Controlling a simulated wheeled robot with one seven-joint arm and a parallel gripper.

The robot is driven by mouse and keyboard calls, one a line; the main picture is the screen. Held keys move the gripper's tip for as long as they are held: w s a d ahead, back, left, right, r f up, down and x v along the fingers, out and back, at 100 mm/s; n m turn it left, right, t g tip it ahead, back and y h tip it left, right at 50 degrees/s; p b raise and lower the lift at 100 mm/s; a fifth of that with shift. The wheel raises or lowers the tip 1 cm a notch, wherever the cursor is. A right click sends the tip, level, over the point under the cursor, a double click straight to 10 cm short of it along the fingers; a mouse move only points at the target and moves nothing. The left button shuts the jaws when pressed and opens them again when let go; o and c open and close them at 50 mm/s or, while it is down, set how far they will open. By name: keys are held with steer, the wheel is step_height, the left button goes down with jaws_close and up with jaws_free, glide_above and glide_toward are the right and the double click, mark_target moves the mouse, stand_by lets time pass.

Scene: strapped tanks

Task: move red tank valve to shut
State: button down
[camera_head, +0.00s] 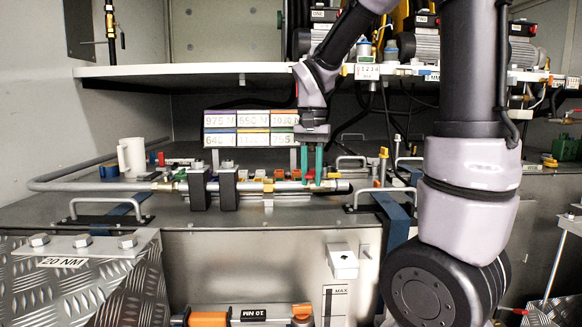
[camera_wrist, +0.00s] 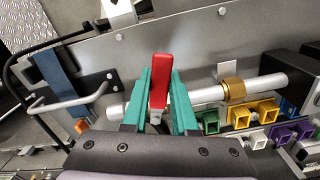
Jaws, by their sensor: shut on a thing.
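The red tank valve's handle (camera_wrist: 160,72) stands up between the two teal fingers of my gripper (camera_wrist: 158,88) in the wrist view. My gripper is shut on this handle. The handle lies roughly lengthwise between the fingers, with its red end reaching past the tips. It sits at the silver pipe (camera_wrist: 267,84), which has a brass collar (camera_wrist: 232,90) to the right. In the head view my gripper (camera_head: 311,177) points down at the pipe's right part, and only a little red shows there. The valve body is mostly hidden by the fingers.
A metal grab handle (camera_wrist: 68,104) and a blue strap (camera_wrist: 60,75) are left of the valve in the wrist view. Coloured sockets (camera_wrist: 240,116) line the right side. In the head view, black clamps (camera_head: 199,187) hold the pipe and a white shelf (camera_head: 190,71) hangs above.

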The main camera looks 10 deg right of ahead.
steer(key=shift+d, duration=0.15)
steer(key=n, duration=0.1)
steer(key=d+n, duration=0.1)
steer(key=n, duration=0.1)
steer(key=shift+s+d, duration=0.25)
steer(key=shift+s, duration=0.1)
steer(key=c, duration=0.6)
jaws_free()
steer(key=shift+r, duration=0.1)
steer(key=shift+r, duration=3.9)
steer(key=o, duration=0.5)
steer(key=shift+o, duration=0.2)
